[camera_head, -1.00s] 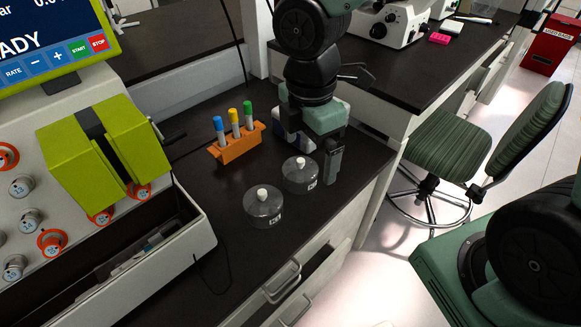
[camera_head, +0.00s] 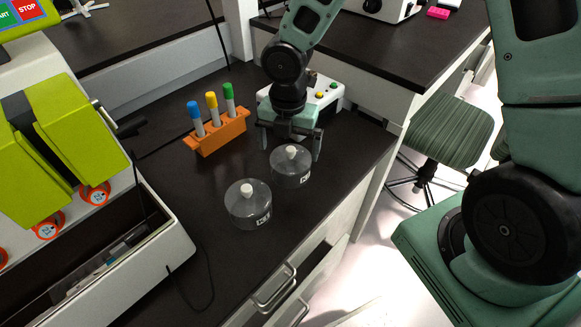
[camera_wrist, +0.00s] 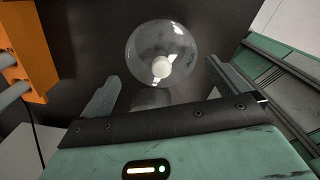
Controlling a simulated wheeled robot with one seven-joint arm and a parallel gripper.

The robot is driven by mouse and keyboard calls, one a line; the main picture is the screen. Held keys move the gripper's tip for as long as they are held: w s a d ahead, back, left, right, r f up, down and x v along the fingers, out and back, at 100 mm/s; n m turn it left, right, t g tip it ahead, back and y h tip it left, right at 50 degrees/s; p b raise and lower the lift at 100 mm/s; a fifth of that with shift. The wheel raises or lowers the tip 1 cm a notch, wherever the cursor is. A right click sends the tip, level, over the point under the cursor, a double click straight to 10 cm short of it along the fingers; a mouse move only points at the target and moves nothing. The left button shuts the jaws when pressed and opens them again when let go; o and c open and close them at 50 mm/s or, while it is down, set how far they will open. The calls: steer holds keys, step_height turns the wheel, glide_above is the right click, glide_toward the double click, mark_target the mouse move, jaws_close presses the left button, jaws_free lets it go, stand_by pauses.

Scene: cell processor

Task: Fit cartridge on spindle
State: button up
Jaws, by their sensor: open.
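Two clear, low round vessels with white knobs and small labels, which look like the cartridges, stand upright on the dark bench. The near cartridge (camera_head: 247,210) is left of the far cartridge (camera_head: 290,172). My gripper (camera_head: 291,148) points down, open and empty, just behind the far cartridge. In the wrist view, my gripper's (camera_wrist: 161,68) two fingers are spread, and a cartridge (camera_wrist: 150,45) lies ahead of and partly between their tips. I cannot tell whether they touch it. The processor (camera_head: 170,217) with green covers is at the left. I cannot make out a spindle for certain.
An orange rack (camera_head: 216,137) with blue-, yellow- and green-capped tubes stands left of my gripper. A white-and-green device (camera_head: 327,95) with coloured buttons is behind it. A black cable (camera_head: 210,290) lies on the bench, and the front edge drops to drawers at right.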

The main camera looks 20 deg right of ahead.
mark_target(290, 159)
steer(key=shift+s+f+b, duration=0.2)
steer(key=shift+f+b, duration=0.45)
steer(key=shift+f, duration=2.9)
steer(key=c, duration=0.7)
